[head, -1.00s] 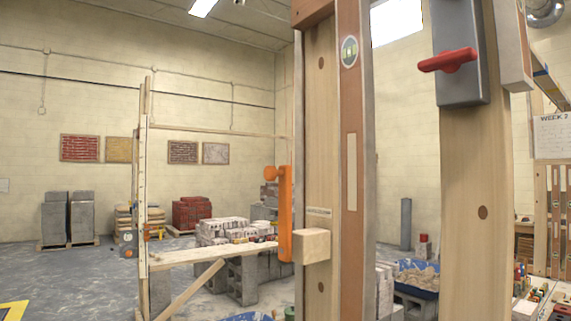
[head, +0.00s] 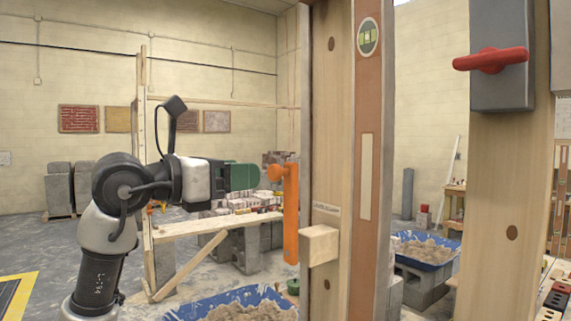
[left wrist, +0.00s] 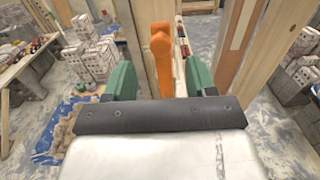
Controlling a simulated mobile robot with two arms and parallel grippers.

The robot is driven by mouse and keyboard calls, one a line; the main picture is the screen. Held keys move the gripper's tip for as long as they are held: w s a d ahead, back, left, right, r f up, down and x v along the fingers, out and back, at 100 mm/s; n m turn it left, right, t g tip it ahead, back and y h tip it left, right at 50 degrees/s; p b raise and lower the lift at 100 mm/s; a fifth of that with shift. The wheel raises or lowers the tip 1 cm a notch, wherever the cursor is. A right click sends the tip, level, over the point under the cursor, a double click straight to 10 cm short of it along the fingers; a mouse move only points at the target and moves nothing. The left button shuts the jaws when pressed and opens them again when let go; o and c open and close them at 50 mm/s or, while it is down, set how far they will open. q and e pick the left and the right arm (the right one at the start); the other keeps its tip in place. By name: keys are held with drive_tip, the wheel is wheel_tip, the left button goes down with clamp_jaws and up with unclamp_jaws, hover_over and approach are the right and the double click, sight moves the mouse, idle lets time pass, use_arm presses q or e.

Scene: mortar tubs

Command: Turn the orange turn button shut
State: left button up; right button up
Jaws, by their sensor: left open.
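The orange turn button (head: 291,220) stands upright along the left edge of a wooden post (head: 327,100), with a round knob at its upper left. A small pale wooden block (head: 319,246) sits beside its lower part. My left gripper (head: 244,177) reaches in from the left, level with the knob and a little short of it. Its green fingers are open. In the left wrist view the orange button (left wrist: 162,55) shows ahead, in line with the gap between the fingers (left wrist: 160,80). My right gripper is out of view.
A red handle (head: 491,60) on a grey plate is on another post at the right. A blue tub (head: 180,311) of mortar is low in front, and another blue tub (head: 440,262) stands behind the posts. A timber frame (head: 215,225) is left of the button.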

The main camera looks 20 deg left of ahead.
sight(271, 172)
use_arm(q)
drive_tip(key=p+x, duration=0.3)
drive_tip(key=x, duration=0.5)
drive_tip(key=shift+s+r, duration=0.1)
drive_tip(key=shift+r, duration=0.05)
drive_tip(key=shift+w+d, duration=0.45)
drive_tip(key=shift+w, duration=0.15)
drive_tip(key=shift+c, duration=0.4)
clamp_jaws()
